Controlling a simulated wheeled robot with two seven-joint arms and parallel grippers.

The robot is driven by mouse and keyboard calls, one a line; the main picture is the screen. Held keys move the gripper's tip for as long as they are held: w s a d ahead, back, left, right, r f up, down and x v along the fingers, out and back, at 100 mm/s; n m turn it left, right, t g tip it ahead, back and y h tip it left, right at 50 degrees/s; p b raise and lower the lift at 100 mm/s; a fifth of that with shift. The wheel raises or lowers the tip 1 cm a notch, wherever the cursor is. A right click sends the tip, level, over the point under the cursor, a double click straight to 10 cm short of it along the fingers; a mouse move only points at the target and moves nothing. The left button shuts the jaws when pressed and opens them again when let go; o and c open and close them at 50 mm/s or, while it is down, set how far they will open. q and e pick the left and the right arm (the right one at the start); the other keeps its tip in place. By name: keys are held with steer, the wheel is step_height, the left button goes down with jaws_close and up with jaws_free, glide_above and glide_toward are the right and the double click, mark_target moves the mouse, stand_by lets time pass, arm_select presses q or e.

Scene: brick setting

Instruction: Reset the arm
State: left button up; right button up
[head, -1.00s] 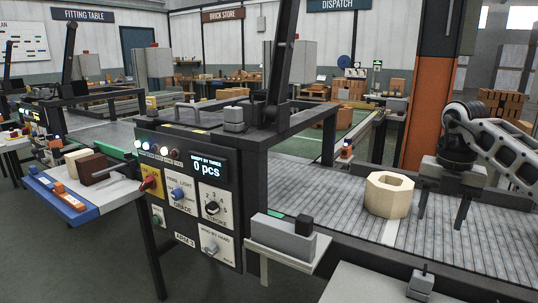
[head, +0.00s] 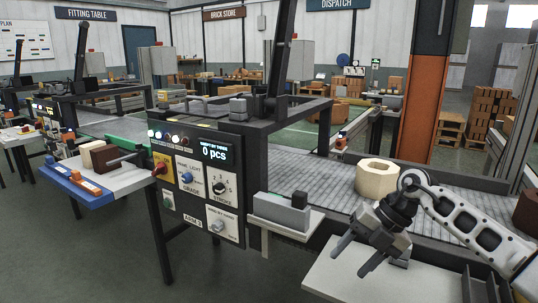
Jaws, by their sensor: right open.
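My right gripper (head: 358,258) is open and empty. Its fingers point down and to the left over the pale side table in front of the conveyor. My right arm comes in from the lower right. A cream octagonal ring (head: 376,178) stands on the conveyor (head: 310,184) just behind the gripper's wrist, apart from the fingers; its lower right part is hidden by my arm. My left gripper is not in view.
A control panel (head: 208,187) with knobs and a "0 pcs" display stands left of the gripper. A grey block (head: 280,212) sits on a small shelf beside it. The pale side table (head: 335,280) is mostly bare. A brown piece (head: 526,212) is at the right edge.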

steer(key=s+a+m+t+y, duration=0.4)
steer(key=s+a+y, duration=0.15)
steer(key=a, duration=0.35)
steer(key=s+a+m+t+y, duration=0.3)
steer(key=s+a+y, duration=0.1)
steer(key=a+y, duration=0.35)
steer(key=s+d+f+m+t+h, duration=0.1)
steer(key=s+d+f+m+h, duration=0.5)
steer(key=m, duration=0.5)
steer(key=s+d+f+m+t+h, duration=0.2)
steer(key=s+d+f+m+h, duration=0.5)
steer(key=s+f+m+h, duration=0.3)
step_height(320, 180, down, 3)
steer(key=shift+f+m, duration=0.1)
steer(key=shift+m, duration=1.1)
